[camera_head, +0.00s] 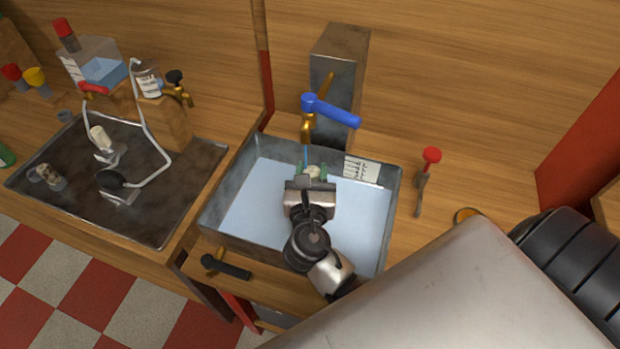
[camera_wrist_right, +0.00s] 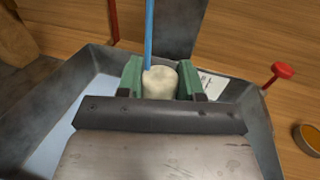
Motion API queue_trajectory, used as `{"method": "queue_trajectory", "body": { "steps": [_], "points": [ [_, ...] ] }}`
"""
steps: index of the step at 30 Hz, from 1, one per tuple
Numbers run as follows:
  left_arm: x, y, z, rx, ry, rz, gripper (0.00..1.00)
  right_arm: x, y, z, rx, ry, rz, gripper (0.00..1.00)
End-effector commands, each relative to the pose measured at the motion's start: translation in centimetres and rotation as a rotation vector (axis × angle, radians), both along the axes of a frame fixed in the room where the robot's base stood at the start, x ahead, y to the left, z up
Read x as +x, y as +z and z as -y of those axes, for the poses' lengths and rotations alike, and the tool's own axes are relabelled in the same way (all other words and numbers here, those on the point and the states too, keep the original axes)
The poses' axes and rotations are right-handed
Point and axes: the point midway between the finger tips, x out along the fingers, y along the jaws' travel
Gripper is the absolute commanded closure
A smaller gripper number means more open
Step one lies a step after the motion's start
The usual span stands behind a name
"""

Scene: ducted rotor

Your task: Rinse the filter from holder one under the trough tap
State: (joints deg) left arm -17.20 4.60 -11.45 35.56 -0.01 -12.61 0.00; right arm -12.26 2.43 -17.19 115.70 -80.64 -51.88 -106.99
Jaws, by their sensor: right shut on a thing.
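My right gripper (camera_head: 312,174) is over the grey metal trough (camera_head: 225,207). It is shut on a pale cream cylindrical filter (camera_wrist_right: 160,83), which sits between its green finger pads. The trough tap (camera_head: 308,125) has a brass body and a blue lever (camera_head: 331,110), and stands at the trough's back. A thin blue stream (camera_wrist_right: 149,35) comes down from the tap and meets the filter's top left in the wrist view. On the tray at left, one holder (camera_head: 106,150) bears a white filter-like piece (camera_head: 99,137); which holder is number one I cannot tell. My left gripper is not in view.
A dark metal tray (camera_head: 150,215) on the left counter has bent pipes and a black knob. A grey block (camera_head: 338,75) stands behind the trough. A red-knobbed valve (camera_head: 432,156) is to its right, and a black-handled brass valve (camera_head: 230,266) is at its front.

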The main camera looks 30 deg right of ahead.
Motion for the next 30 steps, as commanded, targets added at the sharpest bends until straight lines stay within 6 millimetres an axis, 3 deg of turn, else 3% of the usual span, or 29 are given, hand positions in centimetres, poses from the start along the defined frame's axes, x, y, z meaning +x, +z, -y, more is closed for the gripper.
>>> {"method": "queue_trajectory", "body": {
  "steps": [11,30],
  "points": [
    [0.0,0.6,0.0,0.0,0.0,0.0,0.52,-0.4,0.0,0.8,-0.001,0.0,-0.001,0.87],
    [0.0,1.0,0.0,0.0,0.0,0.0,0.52,0.2,0.0,-0.3,0.0,0.0,0.0,0.87]
  ]
}}
